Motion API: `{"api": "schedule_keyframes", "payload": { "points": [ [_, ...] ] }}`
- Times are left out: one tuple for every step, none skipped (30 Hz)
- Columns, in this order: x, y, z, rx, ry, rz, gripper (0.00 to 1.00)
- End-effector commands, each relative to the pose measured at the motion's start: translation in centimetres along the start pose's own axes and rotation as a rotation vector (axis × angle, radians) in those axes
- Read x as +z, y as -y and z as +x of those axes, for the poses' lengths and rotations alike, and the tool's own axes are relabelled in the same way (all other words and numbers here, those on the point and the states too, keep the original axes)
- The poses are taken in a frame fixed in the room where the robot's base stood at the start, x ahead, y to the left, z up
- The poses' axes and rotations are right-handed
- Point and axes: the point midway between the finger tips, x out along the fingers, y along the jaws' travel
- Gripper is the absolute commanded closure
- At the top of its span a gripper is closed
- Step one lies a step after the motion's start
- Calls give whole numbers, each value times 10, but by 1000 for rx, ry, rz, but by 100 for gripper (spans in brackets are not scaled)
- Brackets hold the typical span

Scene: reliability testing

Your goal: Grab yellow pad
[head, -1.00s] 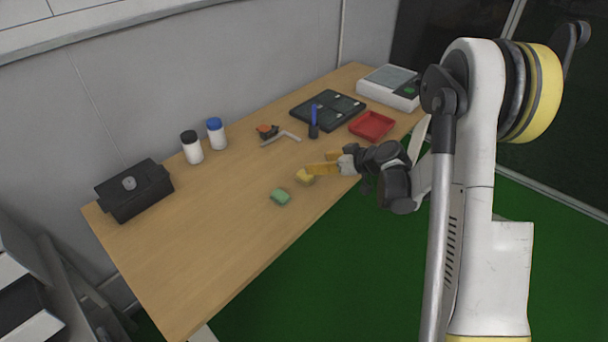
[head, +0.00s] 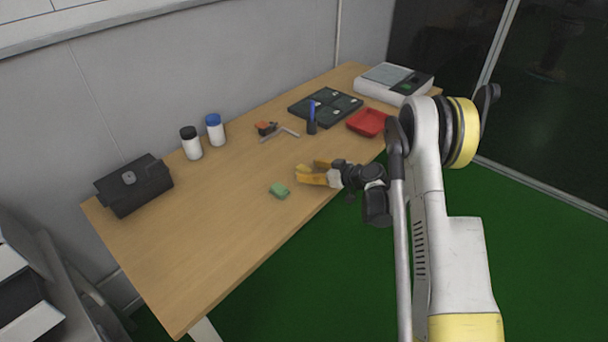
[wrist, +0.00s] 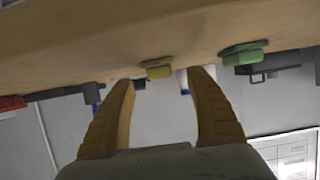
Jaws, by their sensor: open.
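The yellow pad (wrist: 158,69) lies on the wooden tabletop, which fills the top of the upside-down wrist view. It appears between the two yellow fingers of my gripper (wrist: 165,78), beyond their tips and nearer the left one. My gripper is open, with nothing held. In the head view my gripper (head: 307,171) is low over the table's front part, fingers pointing left. There the yellow pad cannot be told apart from the fingers of like colour.
A green pad (head: 280,191) lies left of my gripper; it also shows in the wrist view (wrist: 244,56). Behind are two bottles (head: 215,132), a grey angled tool (head: 280,133), a blue-handled item (head: 311,118), a black tray (head: 337,96) and a red tray (head: 355,122). The table's left front is clear.

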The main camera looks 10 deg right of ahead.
Motion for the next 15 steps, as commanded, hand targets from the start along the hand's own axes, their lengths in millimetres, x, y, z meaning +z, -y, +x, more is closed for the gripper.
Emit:
{"api": "schedule_keyframes", "payload": {
  "points": [
    [2,2,11,-4,0,-2,35],
    [1,2,16,-3,0,-2,35],
    [1,2,22,-2,1,-2,35],
    [1,2,27,-2,1,-2,35],
    [1,2,30,-2,1,-2,35],
    [0,2,33,-2,1,-1,35],
    [-1,1,34,-1,1,-1,35],
    [-1,1,35,-1,1,-1,35],
    [-2,1,35,0,1,0,35],
    [-2,1,34,0,1,0,35],
    [-2,1,34,0,1,0,35],
    [-2,1,34,0,1,0,35],
    [-2,1,34,0,1,0,37],
    [-2,1,34,0,1,0,46],
    [-2,1,34,0,1,0,58]
  ]
}}
